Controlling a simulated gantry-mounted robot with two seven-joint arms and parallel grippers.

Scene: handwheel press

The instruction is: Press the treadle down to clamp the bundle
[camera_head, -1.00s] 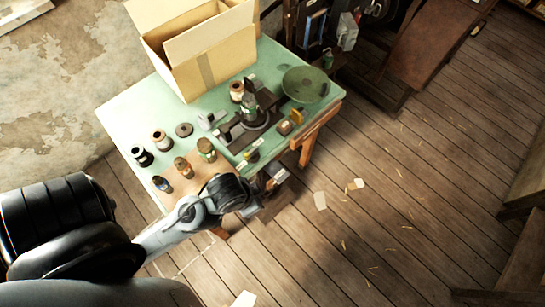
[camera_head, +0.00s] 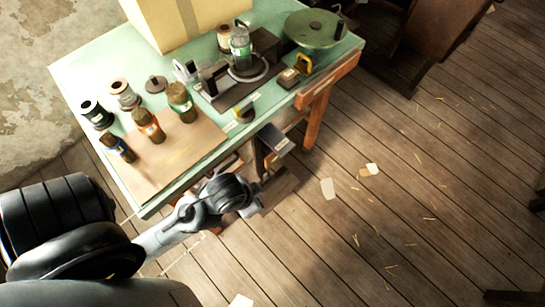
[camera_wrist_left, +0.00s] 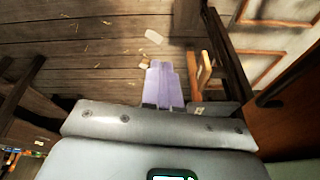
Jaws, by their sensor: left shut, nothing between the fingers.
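A flat brown board low beside the table (camera_head: 278,190) looks like the treadle; my left wrist partly covers it in the head view. My left gripper (camera_wrist_left: 160,66) is shut and empty in the wrist view, its pale fingers side by side with floor planks beyond. In the head view my left wrist is beside the table's front edge, and its fingers are hidden. I cannot tell whether they touch the treadle. The press stands on the green table (camera_head: 72,65), with a green handwheel (camera_head: 313,28). I cannot make out the bundle. My right gripper is out of view.
Several bottles and jars, including a brown bottle (camera_head: 180,100), stand on the table. A cardboard box (camera_head: 165,22) is at the back. An orange-brown table leg (camera_head: 317,112) is right of my wrist. The floor to the right is open, with paper scraps (camera_head: 327,188).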

